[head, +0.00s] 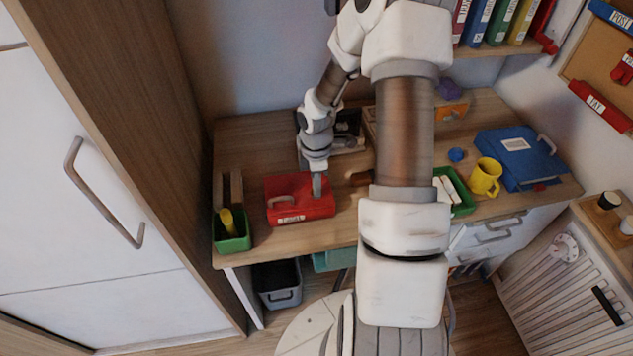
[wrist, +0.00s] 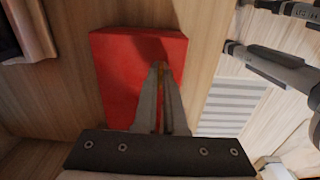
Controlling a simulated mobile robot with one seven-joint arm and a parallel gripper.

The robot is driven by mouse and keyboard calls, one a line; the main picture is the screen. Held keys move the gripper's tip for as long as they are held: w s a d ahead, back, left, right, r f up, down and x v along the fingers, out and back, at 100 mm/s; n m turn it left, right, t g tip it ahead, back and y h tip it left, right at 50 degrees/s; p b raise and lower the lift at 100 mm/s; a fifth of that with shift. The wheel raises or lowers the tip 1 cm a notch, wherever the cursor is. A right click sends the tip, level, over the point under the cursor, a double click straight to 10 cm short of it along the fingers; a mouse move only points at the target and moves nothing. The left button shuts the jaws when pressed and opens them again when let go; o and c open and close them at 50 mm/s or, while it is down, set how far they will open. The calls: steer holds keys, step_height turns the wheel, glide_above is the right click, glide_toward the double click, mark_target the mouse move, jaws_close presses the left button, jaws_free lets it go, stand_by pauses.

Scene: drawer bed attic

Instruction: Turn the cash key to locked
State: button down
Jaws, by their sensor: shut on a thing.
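The red cash box (head: 287,188) sits on the desk at the left, with a handle and a white label on its front. In the wrist view the red box (wrist: 115,75) lies under my fingers. My gripper (head: 317,186) points down at the box's right part. In the wrist view my gripper (wrist: 162,72) is shut on a thin brass-coloured thing, the cash key (wrist: 162,85), mostly hidden between the fingers. The lock around it is hidden, so the key's turn angle cannot be told.
A green pot (head: 231,238) stands left of the box on the desk (head: 270,242). A green tray (head: 463,198), a yellow mug (head: 485,177) and a blue binder (head: 520,158) are at the right. A grey bin (head: 278,285) is below the desk.

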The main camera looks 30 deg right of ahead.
stand_by(0.4)
steer(key=c, duration=1)
jaws_free()
step_height(320, 180, up, 17)
steer(key=p, duration=0.2)
steer(key=shift+r+p, duration=0.2)
steer(key=shift+p, duration=0.2)
